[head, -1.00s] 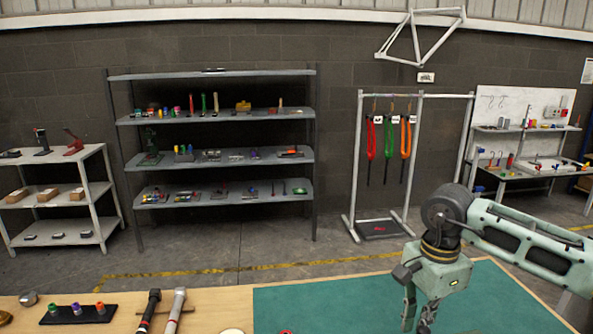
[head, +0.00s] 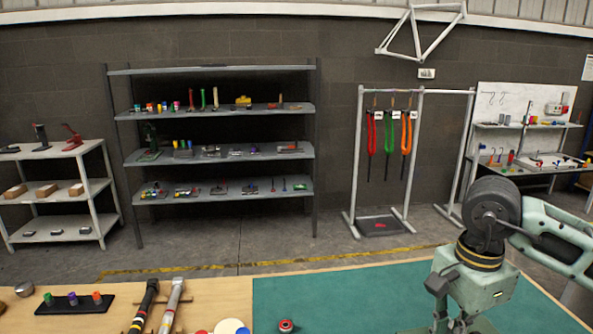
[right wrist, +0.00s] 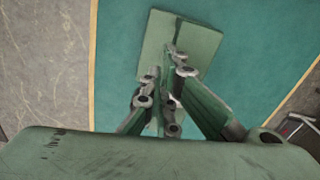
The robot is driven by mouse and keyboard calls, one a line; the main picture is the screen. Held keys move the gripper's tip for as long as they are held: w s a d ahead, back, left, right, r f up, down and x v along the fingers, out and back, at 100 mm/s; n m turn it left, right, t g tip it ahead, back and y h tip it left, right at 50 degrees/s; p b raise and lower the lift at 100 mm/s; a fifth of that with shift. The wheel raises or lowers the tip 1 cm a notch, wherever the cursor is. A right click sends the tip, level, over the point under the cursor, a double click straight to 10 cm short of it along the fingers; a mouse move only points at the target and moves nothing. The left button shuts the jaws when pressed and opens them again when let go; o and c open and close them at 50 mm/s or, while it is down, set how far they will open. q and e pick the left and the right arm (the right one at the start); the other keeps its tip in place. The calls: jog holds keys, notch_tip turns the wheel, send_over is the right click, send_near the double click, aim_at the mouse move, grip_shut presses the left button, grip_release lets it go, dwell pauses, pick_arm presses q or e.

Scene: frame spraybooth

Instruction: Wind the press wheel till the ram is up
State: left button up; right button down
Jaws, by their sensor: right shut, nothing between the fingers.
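My right gripper (head: 457,322) is low over the teal mat at the right of the head view, its fingertips cut off by the bottom edge. In the right wrist view its fingers (right wrist: 172,52) are shut and empty. They reach over a flat green block (right wrist: 192,42) on the teal surface; I cannot tell whether this is part of the press or whether they touch it. No press wheel or ram can be made out. A small green press-like thing (head: 150,140) stands on the middle shelf at the back. My left gripper is out of view.
The teal mat (head: 350,290) is mostly clear, with a small red round thing (head: 286,325) near its front. On the wooden bench to the left lie a black holder (head: 72,304) with coloured pieces and two long-handled tools (head: 145,305). A shelf rack (head: 220,155) stands behind.

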notch_tip(320, 180, up, 7)
jog(key=p, duration=0.4)
jog(key=shift+a, duration=0.1)
dwell(0.4)
